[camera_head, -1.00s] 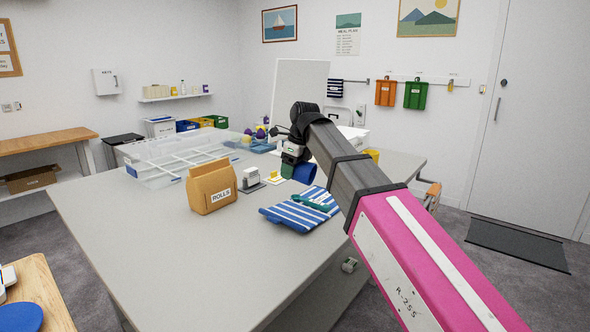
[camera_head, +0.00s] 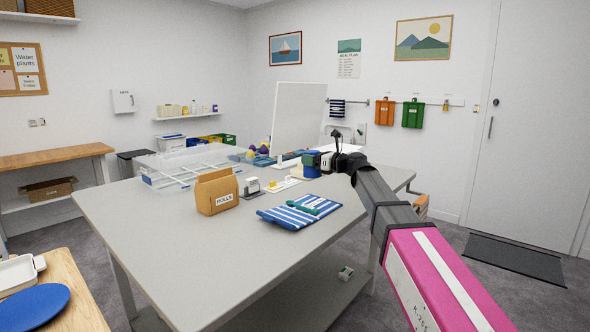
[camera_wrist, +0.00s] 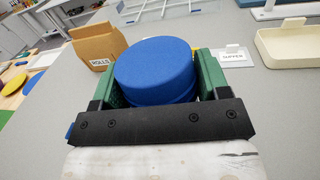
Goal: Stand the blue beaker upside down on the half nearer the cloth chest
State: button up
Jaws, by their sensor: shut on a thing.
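My gripper (camera_head: 312,160) is shut on the blue beaker (camera_head: 311,171), which it holds above the far part of the grey table. In the wrist view the beaker (camera_wrist: 155,72) sits between my green fingers (camera_wrist: 160,85), with a smooth, closed-looking round face towards the camera. Its other end is hidden. A pale board with a small yellow thing (camera_head: 283,184) lies on the table beyond the striped cloth. A card reading SUPPER (camera_wrist: 233,56) stands on the table in the wrist view. I cannot make out which thing is the cloth chest.
A paper ROLLS bag (camera_head: 217,192), a small white-and-grey holder (camera_head: 251,186) and a blue-striped cloth (camera_head: 297,212) are on the table (camera_head: 180,260). A clear divided bin (camera_head: 175,165) and an upright white panel (camera_head: 299,120) stand behind. A cream tray (camera_wrist: 290,47) is at right. The table front is clear.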

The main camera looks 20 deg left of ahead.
jog(key=shift+w+d+r+m+t, duration=0.2)
jog(key=shift+w+d+t, duration=0.15)
jog(key=shift+d, duration=0.2)
jog(key=shift+w+d+r+m+t, duration=0.1)
jog(key=shift+w+d+m+t, duration=0.1)
jog(key=shift+w+d+t, duration=0.25)
jog(key=shift+s, duration=0.15)
jog(key=shift+f, duration=0.1)
jog(key=shift+f, duration=5)
jog(key=shift+f, duration=0.7)
jog(key=o, duration=1.4)
jog(key=shift+s+d, duration=0.1)
jog(key=v, duration=1)
jog(key=shift+d+f, duration=0.1)
jog(key=shift+d, duration=0.3)
